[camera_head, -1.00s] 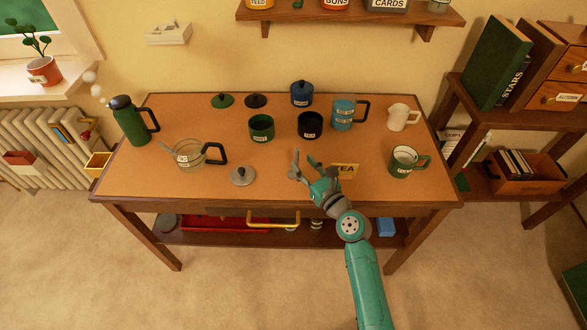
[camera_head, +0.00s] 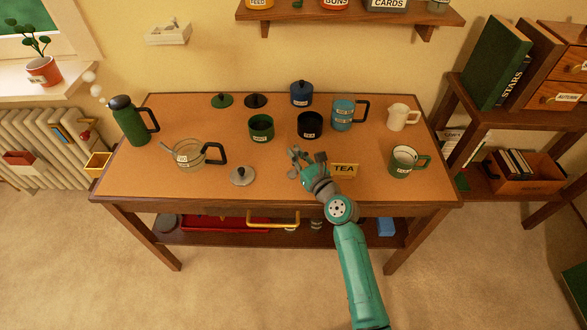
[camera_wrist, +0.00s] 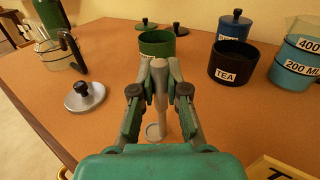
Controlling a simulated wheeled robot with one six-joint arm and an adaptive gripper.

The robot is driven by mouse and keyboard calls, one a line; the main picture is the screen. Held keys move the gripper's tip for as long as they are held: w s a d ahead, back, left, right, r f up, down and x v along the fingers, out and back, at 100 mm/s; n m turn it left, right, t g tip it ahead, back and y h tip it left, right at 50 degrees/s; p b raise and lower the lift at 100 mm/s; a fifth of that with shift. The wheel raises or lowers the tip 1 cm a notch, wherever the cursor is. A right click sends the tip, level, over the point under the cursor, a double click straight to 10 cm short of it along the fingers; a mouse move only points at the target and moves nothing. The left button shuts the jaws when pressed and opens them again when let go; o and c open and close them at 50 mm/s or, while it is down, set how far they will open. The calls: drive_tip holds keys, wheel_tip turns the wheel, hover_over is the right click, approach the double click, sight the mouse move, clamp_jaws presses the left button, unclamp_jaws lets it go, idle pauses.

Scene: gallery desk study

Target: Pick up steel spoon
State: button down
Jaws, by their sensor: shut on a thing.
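The steel spoon (camera_wrist: 160,105) is a pale grey length between my fingers in the wrist view, with a rounded end low down near the desk top. My gripper (camera_wrist: 160,68) is shut on it, with one finger on each side. In the head view my gripper (camera_head: 306,156) is low over the front middle of the desk, left of the TEA sign (camera_head: 344,170). The spoon is too small to make out there. I cannot tell whether it touches the desk.
A green cup (camera_head: 261,129) and a black TEA cup (camera_head: 310,126) stand behind my gripper. A grey lid (camera_head: 243,176) and a glass pot (camera_head: 188,155) are to the left. A green-handled mug (camera_head: 404,162) is to the right. The desk's front left (camera_head: 150,185) is clear.

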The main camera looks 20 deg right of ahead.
drive_tip(key=shift+r, duration=0.1)
wheel_tip(320, 180, up, 10)
drive_tip(key=shift+f, duration=0.1)
idle(0.5)
idle(0.4)
